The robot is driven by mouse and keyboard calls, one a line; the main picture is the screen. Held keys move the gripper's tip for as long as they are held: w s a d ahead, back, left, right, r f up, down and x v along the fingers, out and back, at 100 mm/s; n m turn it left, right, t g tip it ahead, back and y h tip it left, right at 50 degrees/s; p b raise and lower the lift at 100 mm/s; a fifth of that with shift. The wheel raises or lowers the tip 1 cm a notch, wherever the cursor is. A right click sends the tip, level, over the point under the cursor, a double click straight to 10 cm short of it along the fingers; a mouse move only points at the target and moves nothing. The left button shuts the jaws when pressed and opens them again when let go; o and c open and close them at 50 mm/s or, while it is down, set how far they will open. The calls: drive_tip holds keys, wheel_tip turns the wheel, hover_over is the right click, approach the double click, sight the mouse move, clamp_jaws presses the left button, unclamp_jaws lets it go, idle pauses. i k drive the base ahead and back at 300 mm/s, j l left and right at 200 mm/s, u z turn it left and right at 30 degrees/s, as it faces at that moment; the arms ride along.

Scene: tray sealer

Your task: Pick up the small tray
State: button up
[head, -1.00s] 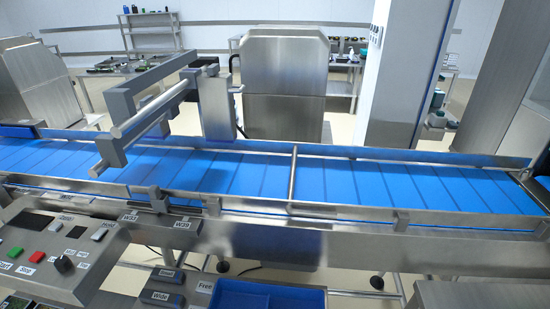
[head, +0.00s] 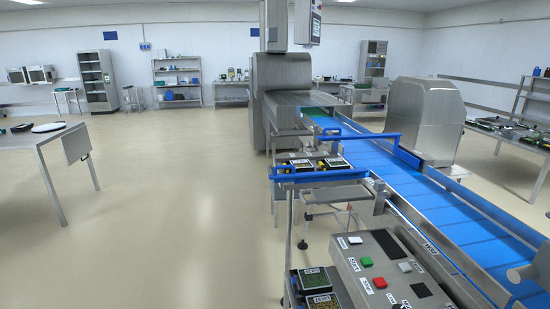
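Several dark trays filled with small green or yellowish pieces are in the head view. One pair, a left tray (head: 296,162) and a right tray (head: 333,163), sits on a metal stand beside the conveyor. Another pair, an upper tray (head: 313,279) and a lower tray (head: 319,300), sits low at the bottom, left of the control panel. I cannot tell which of them is the small tray. My gripper is not in view.
The blue conveyor (head: 400,182) runs from the lower right to the metal machine (head: 287,85). A control panel (head: 385,268) stands in front. A metal table (head: 40,138) stands at the left. The floor (head: 180,195) between is clear.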

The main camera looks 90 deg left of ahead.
sight(335, 164)
drive_tip(key=u, duration=2.2)
drive_tip(key=i+j+u, duration=0.1)
drive_tip(key=i+j, duration=0.2)
drive_tip(key=i, duration=0.25)
drive_tip(key=i+j, duration=0.25)
drive_tip(key=i, duration=0.35)
drive_tip(key=i+j+u, duration=0.15)
drive_tip(key=i, duration=0.4)
drive_tip(key=i+j, duration=0.25)
drive_tip(key=i, duration=0.35)
drive_tip(key=j+u, duration=0.05)
